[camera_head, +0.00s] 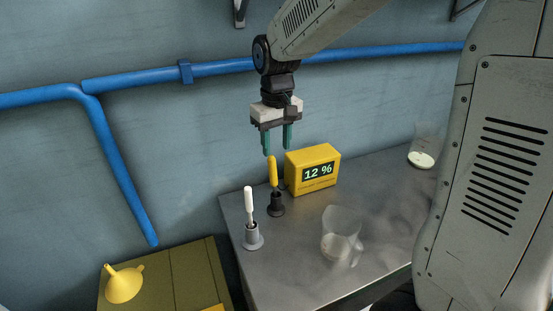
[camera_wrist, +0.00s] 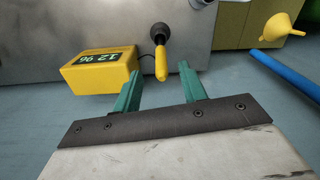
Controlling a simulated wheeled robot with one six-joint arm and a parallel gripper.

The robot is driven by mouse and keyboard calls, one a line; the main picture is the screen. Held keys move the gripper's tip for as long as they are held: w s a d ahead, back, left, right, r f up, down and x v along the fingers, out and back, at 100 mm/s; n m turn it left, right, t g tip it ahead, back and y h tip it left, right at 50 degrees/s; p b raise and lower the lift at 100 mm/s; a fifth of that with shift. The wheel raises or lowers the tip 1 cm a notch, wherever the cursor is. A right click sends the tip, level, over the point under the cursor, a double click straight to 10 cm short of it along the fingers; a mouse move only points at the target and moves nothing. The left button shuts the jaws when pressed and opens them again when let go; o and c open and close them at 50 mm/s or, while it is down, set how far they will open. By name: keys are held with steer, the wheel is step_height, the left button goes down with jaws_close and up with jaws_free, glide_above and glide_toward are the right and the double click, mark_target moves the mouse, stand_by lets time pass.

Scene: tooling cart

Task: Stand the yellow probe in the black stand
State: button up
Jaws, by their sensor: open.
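The yellow probe (camera_head: 272,172) stands upright in the black stand (camera_head: 276,205) on the metal cart top (camera_head: 300,275). In the wrist view the yellow probe (camera_wrist: 161,64) points toward me, and the black stand (camera_wrist: 160,33) is at its far end. My gripper (camera_head: 277,148) is open and empty, just above the top of the probe. In the wrist view the green fingers of my gripper (camera_wrist: 158,80) are apart, with the probe's tip in line with the gap between them. The fingers do not appear to touch the probe.
A white probe (camera_head: 248,205) stands in a grey stand (camera_head: 253,237) at front left. A clear jug (camera_head: 341,238) and a beaker (camera_head: 422,150) stand further right. A yellow funnel (camera_head: 123,285) is at lower left.

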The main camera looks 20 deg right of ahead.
steer(key=s+d+r+m, duration=0.1)
steer(key=s+r, duration=0.1)
steer(key=s, duration=1.1)
steer(key=s+d+r+t, duration=0.1)
steer(key=s+d+r, duration=0.1)
steer(key=s, duration=1.1)
steer(key=shift+s+r+m, duration=0.4)
steer(key=shift+r, duration=0.4)
